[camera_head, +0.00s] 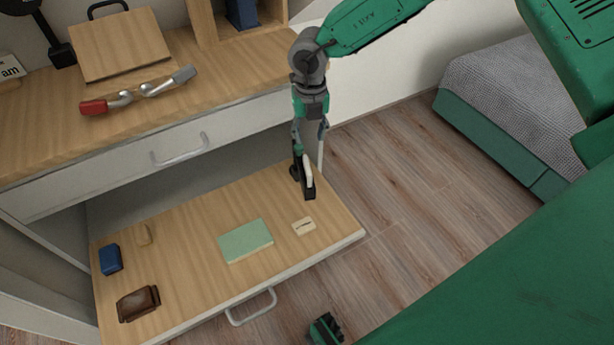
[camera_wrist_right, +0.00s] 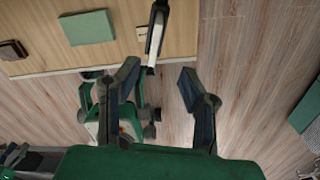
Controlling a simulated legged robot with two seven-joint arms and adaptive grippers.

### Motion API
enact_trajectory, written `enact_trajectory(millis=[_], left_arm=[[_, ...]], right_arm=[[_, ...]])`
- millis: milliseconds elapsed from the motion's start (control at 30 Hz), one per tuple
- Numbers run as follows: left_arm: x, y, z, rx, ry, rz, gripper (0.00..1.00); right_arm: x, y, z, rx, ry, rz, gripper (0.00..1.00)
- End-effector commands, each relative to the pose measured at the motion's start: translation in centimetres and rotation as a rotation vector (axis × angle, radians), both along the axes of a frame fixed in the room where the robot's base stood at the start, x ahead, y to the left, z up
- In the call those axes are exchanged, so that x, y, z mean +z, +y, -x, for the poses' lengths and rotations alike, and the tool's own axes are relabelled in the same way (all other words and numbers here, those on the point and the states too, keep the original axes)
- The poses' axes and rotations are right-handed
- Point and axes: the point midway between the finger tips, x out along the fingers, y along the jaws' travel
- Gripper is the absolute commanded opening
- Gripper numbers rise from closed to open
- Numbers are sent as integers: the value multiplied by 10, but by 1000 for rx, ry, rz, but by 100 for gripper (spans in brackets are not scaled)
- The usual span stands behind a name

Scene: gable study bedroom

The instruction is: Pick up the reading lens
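A slim cream-and-dark thing, perhaps the reading lens (camera_wrist_right: 154,38), lies near the drawer edge in the wrist view. It also shows in the head view as a pale strip (camera_head: 308,174) at the drawer's right end, partly hidden by my gripper. My right gripper (camera_wrist_right: 158,72) is open, its fingers apart, with the thing just beyond the fingertips and no hold visible. In the head view the right gripper (camera_head: 304,182) points down over the right end of the drawer. I cannot tell whether it touches the thing.
The open drawer (camera_head: 185,222) holds a green pad (camera_head: 245,241), a small cream tag (camera_head: 303,226), a blue block (camera_head: 110,259) and a brown item (camera_head: 138,303). A red-and-metal tool (camera_head: 135,91) lies on the desktop above. A bed (camera_head: 510,100) stands to the right.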

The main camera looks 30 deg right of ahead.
Motion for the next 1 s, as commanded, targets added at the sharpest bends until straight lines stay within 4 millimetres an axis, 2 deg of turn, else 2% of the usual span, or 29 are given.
enact_trajectory(millis=[100, 300, 600, 900, 1000], left_arm=[[-9, 0, 0, 0, 0, 0, 40], [-20, 0, 0, 0, 0, 0, 40], [-26, 0, 0, 0, 0, 0, 40], [-45, 0, 0, 0, 0, 0, 40], [-46, 0, 0, 0, 0, 0, 40]], right_arm=[[-29, 0, 2, 4, 5, 3, 35], [-65, 1, 2, 7, 3, 3, 35], [-83, 2, 2, 10, 2, 5, 35], [-126, 9, 4, 9, 2, 4, 35], [-130, 8, 4, 9, 2, 5, 35]])
